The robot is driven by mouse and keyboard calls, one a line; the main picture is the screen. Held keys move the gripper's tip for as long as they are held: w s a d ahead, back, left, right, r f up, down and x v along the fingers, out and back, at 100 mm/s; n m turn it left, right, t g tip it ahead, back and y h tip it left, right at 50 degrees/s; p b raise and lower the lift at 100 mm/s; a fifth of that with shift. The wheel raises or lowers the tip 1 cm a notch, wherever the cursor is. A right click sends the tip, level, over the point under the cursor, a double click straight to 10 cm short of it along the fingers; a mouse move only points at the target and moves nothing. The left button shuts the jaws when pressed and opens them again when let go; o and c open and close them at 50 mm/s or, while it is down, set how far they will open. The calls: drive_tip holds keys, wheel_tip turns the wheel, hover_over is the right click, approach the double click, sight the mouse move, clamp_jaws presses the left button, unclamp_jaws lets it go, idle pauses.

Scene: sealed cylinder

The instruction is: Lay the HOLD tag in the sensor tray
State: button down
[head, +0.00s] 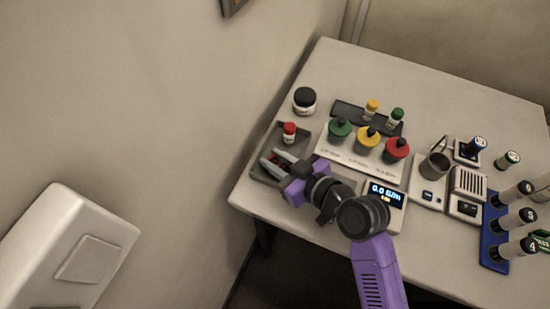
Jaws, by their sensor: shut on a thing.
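My gripper (270,158) is over the grey open tray (257,171) at the table's left front corner, its fingers pointing left. It is shut on a small, mostly hidden thing; a little red shows between the fingers, which fits the HOLD tag, but no lettering can be read. I cannot tell whether it touches the tray floor. A red-capped vial (289,132) stands in the back part of this tray, just behind the fingers. No label on the tray can be read.
A black-lidded jar (304,100) stands behind the tray. Right of it are a rack with green, yellow and red caps (367,139), a dark tray (347,111) with two vials, a meter (385,196), a metal cup (434,166) and a blue rack (493,253). The back table is clear.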

drive_tip(key=shift+f, duration=0.2)
drive_tip(key=c, duration=1.5)
unclamp_jaws()
drive_tip(key=shift+r, duration=0.1)
drive_tip(key=shift+r, duration=0.15)
drive_tip(key=b+v, duration=0.1)
drive_tip(key=v, duration=1.1)
drive_tip(key=shift+b, duration=0.3)
drive_tip(key=shift+w, duration=0.1)
